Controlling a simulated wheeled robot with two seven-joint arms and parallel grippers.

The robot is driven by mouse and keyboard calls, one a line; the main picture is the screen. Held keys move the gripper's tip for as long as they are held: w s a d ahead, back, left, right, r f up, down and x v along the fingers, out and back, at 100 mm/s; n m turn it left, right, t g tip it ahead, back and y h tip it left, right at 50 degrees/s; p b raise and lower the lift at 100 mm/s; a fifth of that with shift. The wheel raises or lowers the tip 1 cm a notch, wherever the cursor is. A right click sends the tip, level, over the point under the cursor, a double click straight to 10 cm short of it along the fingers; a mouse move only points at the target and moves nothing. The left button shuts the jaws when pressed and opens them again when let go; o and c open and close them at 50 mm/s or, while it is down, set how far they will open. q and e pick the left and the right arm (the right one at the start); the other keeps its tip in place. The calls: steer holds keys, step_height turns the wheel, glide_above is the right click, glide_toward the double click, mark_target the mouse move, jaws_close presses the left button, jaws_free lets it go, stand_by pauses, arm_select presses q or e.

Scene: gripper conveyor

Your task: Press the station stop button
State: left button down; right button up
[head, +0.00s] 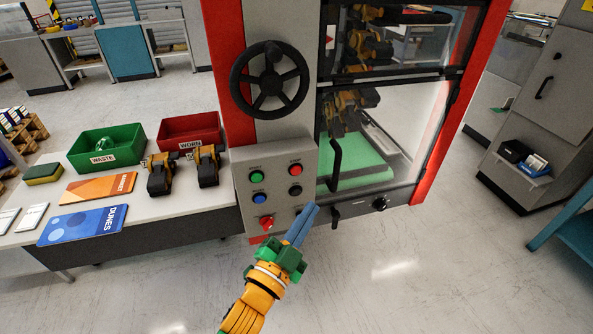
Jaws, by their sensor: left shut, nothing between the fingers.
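The grey control panel (276,186) is on the front of the red and grey station. It has a green button (256,175) at upper left and a red button (296,169) at upper right. Below are a blue button (259,198), a black button (295,190) and a larger red knob-like button (266,222) at lower left. The labels are too small to read surely. My left gripper (312,208) is shut and empty, its blue fingers pointing up just right of the panel's lower right corner. I cannot tell whether it touches the panel. My right gripper is out of view.
A black handwheel (270,80) is above the panel. The glass door has a black vertical handle (335,165). Left, a table (200,199) holds a green WASTE bin (85,149), a red WORN bin (178,127), grippers and books. Open floor (420,270) lies front right.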

mark_target(296, 171)
arm_select(q)
steer(key=shift+w+a+b, duration=0.35)
steer(key=shift+w+a, duration=0.05)
steer(key=shift+w, duration=0.9)
steer(key=shift+w+a+b, duration=0.3)
steer(key=shift+w+a, duration=0.1)
steer(key=shift+w, duration=0.95)
steer(key=shift+w+a+b, duration=0.35)
steer(key=shift+w+a, duration=0.05)
steer(key=shift+w, duration=1)
steer(key=shift+w+a, duration=0.15)
steer(key=shift+w, duration=0.15)
steer(key=shift+w+a, duration=0.1)
steer(key=shift+w, duration=0.25)
steer(key=shift+s, duration=0.1)
steer(key=shift+s+d, duration=0.25)
steer(key=shift+s, duration=0.4)
